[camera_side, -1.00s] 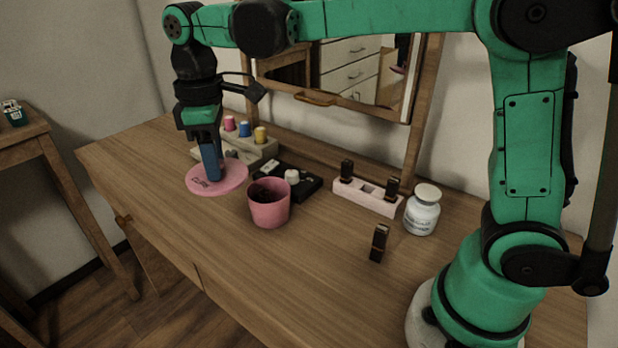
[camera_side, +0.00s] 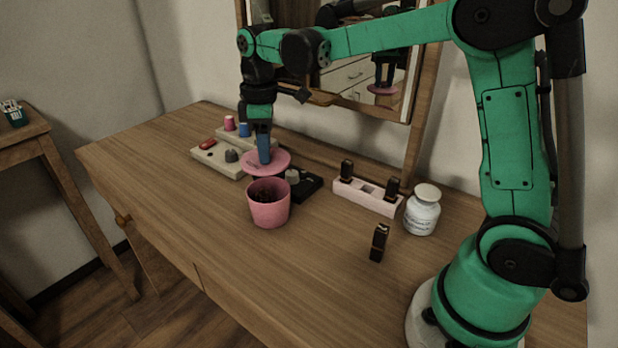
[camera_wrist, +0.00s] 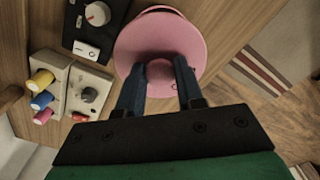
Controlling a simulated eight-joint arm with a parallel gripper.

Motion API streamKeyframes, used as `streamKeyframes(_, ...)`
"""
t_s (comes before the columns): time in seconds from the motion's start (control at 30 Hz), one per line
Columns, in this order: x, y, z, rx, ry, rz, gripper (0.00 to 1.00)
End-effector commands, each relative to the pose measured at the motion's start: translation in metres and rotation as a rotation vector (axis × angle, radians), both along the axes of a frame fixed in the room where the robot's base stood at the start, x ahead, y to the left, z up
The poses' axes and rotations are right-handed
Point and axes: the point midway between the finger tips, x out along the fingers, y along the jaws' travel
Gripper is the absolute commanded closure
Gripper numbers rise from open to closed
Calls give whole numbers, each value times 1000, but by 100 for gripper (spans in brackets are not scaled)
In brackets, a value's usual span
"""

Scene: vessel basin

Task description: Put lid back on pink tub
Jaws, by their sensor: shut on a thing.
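The pink tub (camera_side: 268,208) stands upright and open on the wooden table, with dark contents inside. My gripper (camera_side: 264,158) is shut on the pink lid (camera_side: 280,161) and holds it flat in the air, above and behind the tub in the side view. In the wrist view the lid (camera_wrist: 142,40) is a round pink disc with a central knob between the fingertips of my gripper (camera_wrist: 160,80). The lid is apart from the tub's rim in the side view. In the wrist view the tub shows only as a pink edge beyond the lid.
A black box with a white knob (camera_side: 292,177) is just behind the tub. A pale box with coloured spools (camera_side: 229,123) stands at the back left. A pink holder (camera_side: 366,198), a white jar (camera_side: 422,212) and a small dark object (camera_side: 379,242) are to the right. The table front is clear.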

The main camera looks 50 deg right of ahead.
Motion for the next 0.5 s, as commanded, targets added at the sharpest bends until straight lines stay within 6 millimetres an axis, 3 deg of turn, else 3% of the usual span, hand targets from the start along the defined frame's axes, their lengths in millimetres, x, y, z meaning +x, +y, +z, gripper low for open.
streamKeyframes(0.5,0,0,-46,0,0,0,100)
